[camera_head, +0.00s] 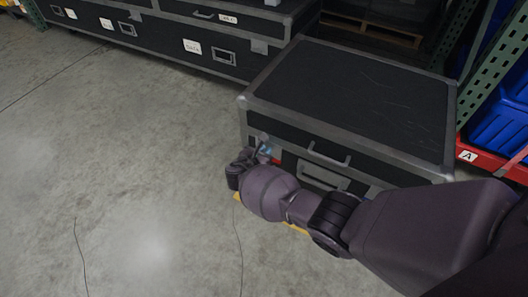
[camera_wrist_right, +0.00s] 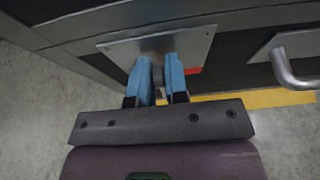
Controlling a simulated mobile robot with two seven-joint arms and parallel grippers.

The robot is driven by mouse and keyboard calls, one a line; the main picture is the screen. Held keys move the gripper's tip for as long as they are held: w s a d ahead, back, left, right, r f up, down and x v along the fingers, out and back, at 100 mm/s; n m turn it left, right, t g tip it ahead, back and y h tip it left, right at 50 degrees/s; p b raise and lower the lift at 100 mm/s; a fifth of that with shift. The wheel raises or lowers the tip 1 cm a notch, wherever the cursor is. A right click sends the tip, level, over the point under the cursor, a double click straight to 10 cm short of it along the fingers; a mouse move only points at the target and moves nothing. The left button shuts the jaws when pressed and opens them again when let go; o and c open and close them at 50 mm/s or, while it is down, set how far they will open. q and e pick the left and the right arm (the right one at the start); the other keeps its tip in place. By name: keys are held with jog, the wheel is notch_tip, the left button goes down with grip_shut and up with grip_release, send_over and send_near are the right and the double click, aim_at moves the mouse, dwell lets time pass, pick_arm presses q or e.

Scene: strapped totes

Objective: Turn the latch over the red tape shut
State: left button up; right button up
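My right gripper (camera_head: 266,151) is at the front face of a black case (camera_head: 350,90) with grey metal edges. In the right wrist view its two blue fingertips (camera_wrist_right: 158,78) point at a metal latch plate (camera_wrist_right: 190,44), with a narrow gap between them. The latch's turning part seems to lie in that gap, mostly hidden by the fingers; I cannot tell whether they grip it. A bit of red tape (camera_wrist_right: 194,71) shows just right of the fingers; in the head view the red tape (camera_head: 276,161) shows beside the gripper. My left gripper is not in view.
A grey handle (camera_wrist_right: 290,70) sticks out of the case front to the right of the latch. Yellow floor tape (camera_wrist_right: 250,99) runs below the case. Other black cases (camera_head: 215,50) stand behind left, and blue bins (camera_head: 500,115) on the right. The floor (camera_head: 120,170) at left is clear.

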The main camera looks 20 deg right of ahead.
grip_shut()
pick_arm(q)
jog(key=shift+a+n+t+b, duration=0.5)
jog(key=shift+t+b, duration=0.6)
jog(key=shift+b, duration=1.35)
pick_arm(e)
jog(key=shift+s+d+f+m+t+y, duration=0.15)
jog(key=shift+s+f+m+t+y, duration=0.15)
jog(key=shift+m+t, duration=1.45)
jog(key=shift+s+d+f+m+t+y, duration=0.3)
jog(key=shift+m+t, duration=0.4)
jog(key=shift+m, duration=2)
jog(key=shift+s+f+m+t+y, duration=0.15)
jog(key=shift+f+m+t+y, duration=0.25)
jog(key=shift+m+t, duration=1.35)
jog(key=shift+m+g, duration=0.5)
jog(key=shift+m, duration=0.1)
jog(key=shift+r, duration=0.1)
jog(key=shift+o, duration=2.4)
grip_release()
